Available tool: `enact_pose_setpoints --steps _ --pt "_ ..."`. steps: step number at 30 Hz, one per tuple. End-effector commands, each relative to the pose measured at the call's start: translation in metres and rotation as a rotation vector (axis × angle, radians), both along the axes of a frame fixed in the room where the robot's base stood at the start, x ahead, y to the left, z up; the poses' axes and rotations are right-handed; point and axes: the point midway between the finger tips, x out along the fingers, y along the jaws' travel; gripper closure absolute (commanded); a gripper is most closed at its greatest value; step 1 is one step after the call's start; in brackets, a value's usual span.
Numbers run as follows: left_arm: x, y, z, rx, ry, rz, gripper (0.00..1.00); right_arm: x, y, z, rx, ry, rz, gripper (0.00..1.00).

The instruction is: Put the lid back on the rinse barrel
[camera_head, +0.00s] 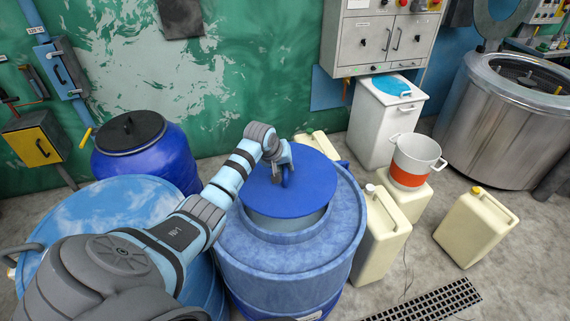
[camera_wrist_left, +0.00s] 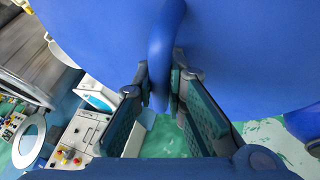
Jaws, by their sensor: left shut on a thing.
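The blue rinse barrel (camera_head: 290,255) stands upright in the middle of the head view. Its round blue lid (camera_head: 312,182) is over the barrel's mouth. The pale inner neck (camera_head: 285,222) shows below the lid's near edge, so the lid appears raised there; contact at the far side cannot be told. My left gripper (camera_head: 283,178) is shut on the lid's handle. In the left wrist view the handle (camera_wrist_left: 165,45) runs between the two fingers, and the lid (camera_wrist_left: 240,50) fills the upper part. My right gripper is not in view.
A dark-lidded blue drum (camera_head: 145,160) and a wider blue barrel (camera_head: 110,210) stand left. Cream jerrycans (camera_head: 380,240) stand close on the right, with an orange-and-white bucket (camera_head: 411,165) on one. A steel drum machine (camera_head: 510,125) is farther right. Floor near the drain grate (camera_head: 430,303) is clear.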

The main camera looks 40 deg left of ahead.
Motion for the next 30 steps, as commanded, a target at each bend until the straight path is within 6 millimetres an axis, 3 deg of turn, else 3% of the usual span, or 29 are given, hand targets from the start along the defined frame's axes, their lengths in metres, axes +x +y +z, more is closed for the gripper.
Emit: enact_pose_setpoints --steps 30 --pt "0.0 0.0 -0.082 0.0 -0.001 0.0 1.0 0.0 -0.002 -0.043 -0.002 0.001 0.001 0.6"
